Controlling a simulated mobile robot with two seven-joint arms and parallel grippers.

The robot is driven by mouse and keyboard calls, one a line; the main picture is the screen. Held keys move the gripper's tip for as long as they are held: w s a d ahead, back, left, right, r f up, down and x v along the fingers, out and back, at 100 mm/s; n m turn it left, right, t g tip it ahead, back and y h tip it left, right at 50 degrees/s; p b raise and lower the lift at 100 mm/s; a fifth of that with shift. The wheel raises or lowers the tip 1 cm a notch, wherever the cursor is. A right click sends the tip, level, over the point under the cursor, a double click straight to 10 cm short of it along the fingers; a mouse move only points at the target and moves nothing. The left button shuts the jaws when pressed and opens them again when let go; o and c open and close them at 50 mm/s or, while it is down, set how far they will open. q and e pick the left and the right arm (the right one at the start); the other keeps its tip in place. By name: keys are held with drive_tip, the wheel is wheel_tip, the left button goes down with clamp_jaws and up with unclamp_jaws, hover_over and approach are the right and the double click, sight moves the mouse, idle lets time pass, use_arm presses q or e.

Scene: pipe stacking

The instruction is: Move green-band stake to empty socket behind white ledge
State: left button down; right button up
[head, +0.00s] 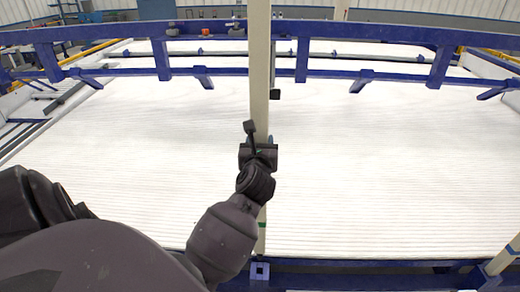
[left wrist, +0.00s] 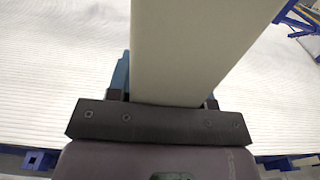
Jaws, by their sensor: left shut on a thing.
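The green-band stake (head: 260,75) is a long cream post standing about upright in the middle of the head view. Its green band shows near its lower end, below my gripper. My left gripper (head: 259,152) is shut around the stake. The left wrist view shows the stake (left wrist: 190,50) rising from between the fingers. An empty blue socket (head: 260,271) with a square hole is at the bottom of the head view, just under the stake's lower end. The white ledge (head: 380,170) is a broad ribbed surface behind the stake. My right gripper is out of view.
Another cream stake (head: 503,258) with a blue band stands at the lower right, at the blue front rail (head: 370,265). A blue frame beam (head: 390,32) crosses the back of the white surface, with short posts and brackets below it.

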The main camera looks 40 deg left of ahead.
sight(260, 127)
use_arm(q)
drive_tip(key=shift+r, duration=2.55)
